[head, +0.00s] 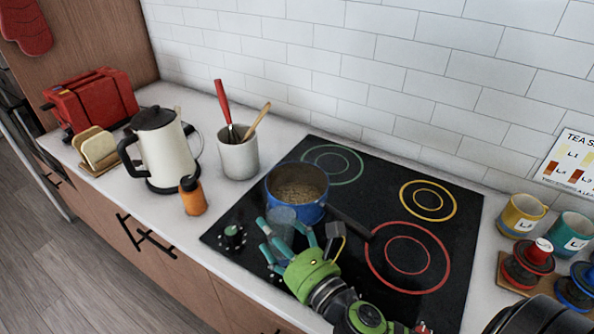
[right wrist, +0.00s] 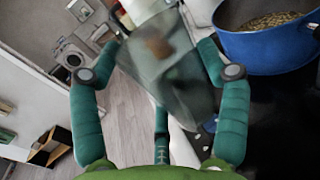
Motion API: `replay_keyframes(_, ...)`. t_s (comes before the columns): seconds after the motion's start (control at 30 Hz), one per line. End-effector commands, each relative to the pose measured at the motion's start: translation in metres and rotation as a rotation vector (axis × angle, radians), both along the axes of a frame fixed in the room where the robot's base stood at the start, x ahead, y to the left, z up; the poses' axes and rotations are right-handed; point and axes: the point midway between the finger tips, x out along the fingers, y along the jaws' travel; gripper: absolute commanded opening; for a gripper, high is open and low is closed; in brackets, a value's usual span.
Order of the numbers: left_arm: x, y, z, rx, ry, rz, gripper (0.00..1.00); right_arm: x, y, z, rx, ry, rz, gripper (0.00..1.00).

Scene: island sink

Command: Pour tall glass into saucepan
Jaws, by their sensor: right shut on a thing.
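The blue saucepan (head: 312,212) stands on the black cooktop, with tan grains inside and its dark handle pointing right and forward. Its blue wall (right wrist: 268,50) shows at the upper right in the right wrist view. My right gripper (head: 285,233) is just in front of the saucepan, its teal fingers shut on the clear tall glass (head: 283,214). The glass is close to the saucepan's near rim; touching or apart cannot be told. In the right wrist view the glass (right wrist: 165,88) is between the fingers; its contents are unclear. My left gripper is not in view.
An orange bottle (head: 193,196), a white kettle (head: 163,150), a utensil crock (head: 238,158) and a red toaster (head: 92,102) stand left of the cooktop (head: 345,258). Cups (head: 521,216) and a wooden rack are at the right. The tiled wall (head: 400,90) bounds the back.

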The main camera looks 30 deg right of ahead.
Motion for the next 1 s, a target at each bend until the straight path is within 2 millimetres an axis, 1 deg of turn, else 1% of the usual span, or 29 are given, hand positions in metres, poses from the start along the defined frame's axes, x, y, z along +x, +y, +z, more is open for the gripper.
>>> replay_keyframes(0.03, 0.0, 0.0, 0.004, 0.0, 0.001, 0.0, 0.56, 0.009, 0.003, 0.006, -0.012, -0.008, 0.036, 0.36)
replay_keyframes(0.1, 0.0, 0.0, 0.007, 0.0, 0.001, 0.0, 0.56, 0.019, 0.008, 0.007, -0.016, -0.007, 0.083, 0.36)
replay_keyframes(0.3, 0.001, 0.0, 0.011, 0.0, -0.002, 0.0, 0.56, 0.04, 0.016, 0.01, -0.026, -0.01, 0.184, 0.36)
replay_keyframes(0.5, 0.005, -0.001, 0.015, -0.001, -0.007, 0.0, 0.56, 0.053, 0.018, 0.01, -0.031, -0.011, 0.245, 0.36)
replay_keyframes(0.77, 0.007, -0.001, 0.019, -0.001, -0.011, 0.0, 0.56, 0.067, 0.02, 0.01, -0.033, -0.014, 0.303, 0.36)
replay_keyframes(1.0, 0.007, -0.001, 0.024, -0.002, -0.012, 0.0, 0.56, 0.085, 0.018, 0.008, -0.033, -0.012, 0.375, 0.36)
